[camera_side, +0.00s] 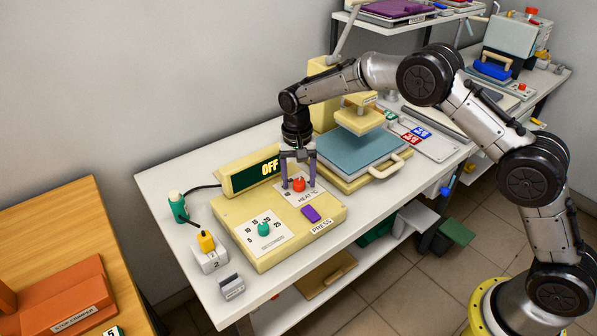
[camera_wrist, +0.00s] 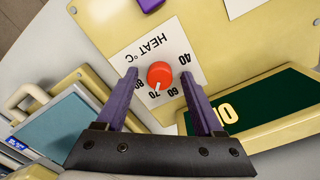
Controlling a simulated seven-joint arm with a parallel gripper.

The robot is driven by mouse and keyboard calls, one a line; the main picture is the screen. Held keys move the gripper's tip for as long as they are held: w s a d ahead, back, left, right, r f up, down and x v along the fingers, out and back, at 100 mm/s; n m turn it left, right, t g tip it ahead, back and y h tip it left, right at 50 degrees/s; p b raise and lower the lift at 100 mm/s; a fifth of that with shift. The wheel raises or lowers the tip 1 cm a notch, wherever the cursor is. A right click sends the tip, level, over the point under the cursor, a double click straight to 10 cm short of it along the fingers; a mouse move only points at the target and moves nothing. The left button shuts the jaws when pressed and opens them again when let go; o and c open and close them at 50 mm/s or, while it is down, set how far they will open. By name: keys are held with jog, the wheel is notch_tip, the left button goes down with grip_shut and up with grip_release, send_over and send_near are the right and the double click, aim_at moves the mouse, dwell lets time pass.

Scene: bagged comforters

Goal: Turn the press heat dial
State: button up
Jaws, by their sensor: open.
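The red heat dial (camera_side: 299,184) sits on a white plate marked HEAT °C on the cream press control box (camera_side: 290,243). In the wrist view the red dial (camera_wrist: 160,74) has a white pointer line directed near 70. My gripper (camera_side: 299,182) points down over the dial. Its two purple fingers (camera_wrist: 160,86) are open, one on each side of the dial, with gaps showing between. Whether the fingertips are level with the dial is hard to tell. The display (camera_side: 255,172) behind reads OFF.
A green seconds dial (camera_side: 264,228) and a purple button (camera_side: 311,214) share the box. The blue-topped press bed (camera_side: 346,152) with a cream handle stands close to the right.

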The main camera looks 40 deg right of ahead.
notch_tip(320, 180, up, 14)
jog(key=shift+a, duration=0.15)
dwell(0.3)
jog(key=shift+w+f, duration=0.1)
notch_tip(320, 180, up, 7)
jog(key=t, duration=0.1)
send_over(298, 182)
jog(key=d, duration=0.2)
jog(key=s+d+r+t, duration=0.2)
jog(key=s+d+r, duration=0.1)
jog(key=s+r, duration=0.6)
jog(key=s+d+r+n+t, duration=0.1)
jog(key=s+d+r+t, duration=0.15)
jog(key=s, duration=1.05)
jog(key=s+d+f+n, duration=0.1)
jog(key=s+f+n, duration=0.5)
jog(key=s+f, duration=0.5)
jog(key=s, duration=0.4)
jog(key=shift+d+f, duration=0.15)
jog(key=shift+f, duration=0.25)
dwell(2.1)
